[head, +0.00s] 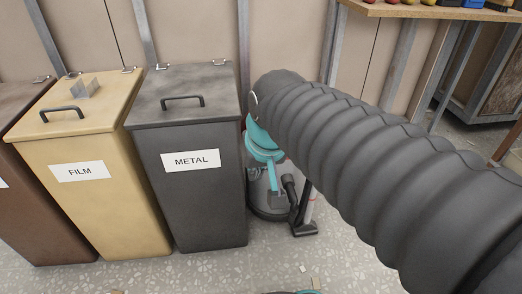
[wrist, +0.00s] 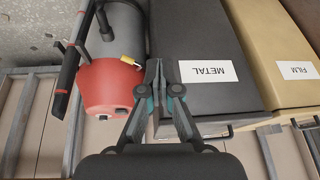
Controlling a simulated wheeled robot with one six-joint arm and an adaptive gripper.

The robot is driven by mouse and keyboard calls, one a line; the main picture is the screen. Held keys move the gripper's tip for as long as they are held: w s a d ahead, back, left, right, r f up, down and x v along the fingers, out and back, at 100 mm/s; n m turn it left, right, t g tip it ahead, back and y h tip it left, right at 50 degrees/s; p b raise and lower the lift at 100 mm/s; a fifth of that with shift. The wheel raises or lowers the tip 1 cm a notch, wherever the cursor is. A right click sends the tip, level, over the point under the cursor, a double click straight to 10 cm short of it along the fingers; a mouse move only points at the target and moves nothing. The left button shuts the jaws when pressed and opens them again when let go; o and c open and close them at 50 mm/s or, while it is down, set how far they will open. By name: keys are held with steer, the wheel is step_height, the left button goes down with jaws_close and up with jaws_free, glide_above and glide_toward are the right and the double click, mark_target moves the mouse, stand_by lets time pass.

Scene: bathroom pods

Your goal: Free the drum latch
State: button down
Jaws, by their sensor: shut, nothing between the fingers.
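A shop vacuum stands on the floor beside the METAL bin. Its grey drum (wrist: 122,28) and red rounded head (wrist: 102,85) show in the wrist view. A small yellow piece (wrist: 127,61) sits where head and drum meet, with a dark fitting (wrist: 104,28) beside it; I cannot tell for sure which is the latch. In the head view the grey drum (head: 268,203) is partly hidden by my arm and gripper. My gripper (wrist: 154,66) is shut and empty. In the wrist view its fingertips lie right of the yellow piece, over the METAL bin's edge, apart from the latch area.
The dark METAL bin (head: 190,210) stands directly left of the vacuum in the head view, with the yellow FILM bin (head: 110,220) beyond it. A black tube (wrist: 70,60) runs beside the drum. A workbench (head: 430,12) is at upper right. Floor in front is mostly clear.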

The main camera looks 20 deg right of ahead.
steer(key=w+d+f+m+g+y, duration=0.1)
steer(key=w+d+f+m, duration=0.25)
steer(key=w+d, duration=0.55)
steer(key=w+d+f+m+g, duration=0.2)
steer(key=w+d+m, duration=0.2)
steer(key=w+d, duration=0.55)
steer(key=w+a+f+b, duration=0.1)
steer(key=f, duration=0.3)
steer(key=w+a+f+b, duration=0.1)
steer(key=w+f, duration=0.1)
steer(key=f, duration=0.3)
steer(key=w+a+f+b, duration=0.1)
steer(key=a+f, duration=0.1)
steer(key=f, duration=0.2)
steer(key=shift+w+f+b, duration=0.2)
steer(key=shift+w+b, duration=0.1)
